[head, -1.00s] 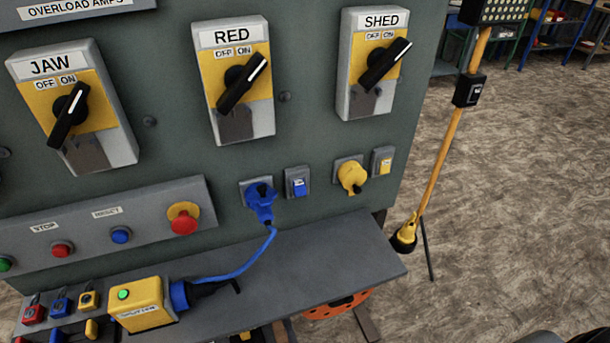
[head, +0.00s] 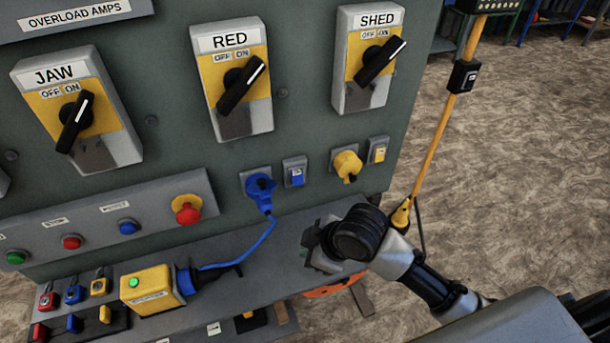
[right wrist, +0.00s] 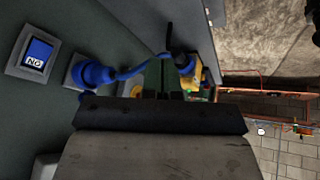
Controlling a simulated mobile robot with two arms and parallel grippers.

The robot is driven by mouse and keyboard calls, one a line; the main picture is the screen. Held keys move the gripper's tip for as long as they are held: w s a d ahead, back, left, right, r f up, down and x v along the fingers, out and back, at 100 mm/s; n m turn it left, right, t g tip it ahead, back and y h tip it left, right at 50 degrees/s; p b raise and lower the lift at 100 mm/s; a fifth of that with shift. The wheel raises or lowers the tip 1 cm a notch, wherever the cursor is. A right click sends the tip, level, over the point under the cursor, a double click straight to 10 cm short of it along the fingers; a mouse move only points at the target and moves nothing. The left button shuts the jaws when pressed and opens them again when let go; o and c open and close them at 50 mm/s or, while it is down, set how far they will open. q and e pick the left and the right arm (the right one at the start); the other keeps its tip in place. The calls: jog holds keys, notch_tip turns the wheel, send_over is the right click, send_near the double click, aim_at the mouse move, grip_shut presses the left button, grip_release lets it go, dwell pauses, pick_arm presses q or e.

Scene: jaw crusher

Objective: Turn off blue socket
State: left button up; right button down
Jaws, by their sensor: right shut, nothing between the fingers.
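The blue socket (head: 260,188) is on the green panel with a blue plug and cable in it. Its small blue rocker switch (head: 295,172) is just to the right of it. In the right wrist view the blue switch (right wrist: 38,54) is at the left and its label reads ON upside down. The blue plug (right wrist: 92,74) is beside it there. My right gripper (head: 313,246) is shut and empty, below and slightly right of the blue switch and apart from it, in front of the panel above the shelf. My left gripper is not in view.
A yellow socket (head: 347,165) with a yellow switch (head: 377,149) sits right of the blue pair. A grey shelf (head: 230,245) juts out below, bearing a yellow splitter box (head: 150,290) and the blue cable (head: 245,248). Rotary switches (head: 237,83) line the panel above.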

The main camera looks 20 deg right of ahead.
aim_at(297, 176)
jog(key=w+d+r+n, duration=0.5)
jog(key=w+d+r, duration=0.3)
jog(key=w, duration=0.4)
jog(key=shift+w+d+r+n, duration=0.3)
jog(key=shift+w+d+r, duration=0.05)
jog(key=shift+r, duration=0.5)
jog(key=w+d+p+x, duration=0.1)
jog(key=w+p+x, duration=0.1)
jog(key=x, duration=1.1)
jog(key=shift+r+p, duration=0.2)
jog(key=shift+p, duration=0.15)
jog(key=shift+d, duration=0.1)
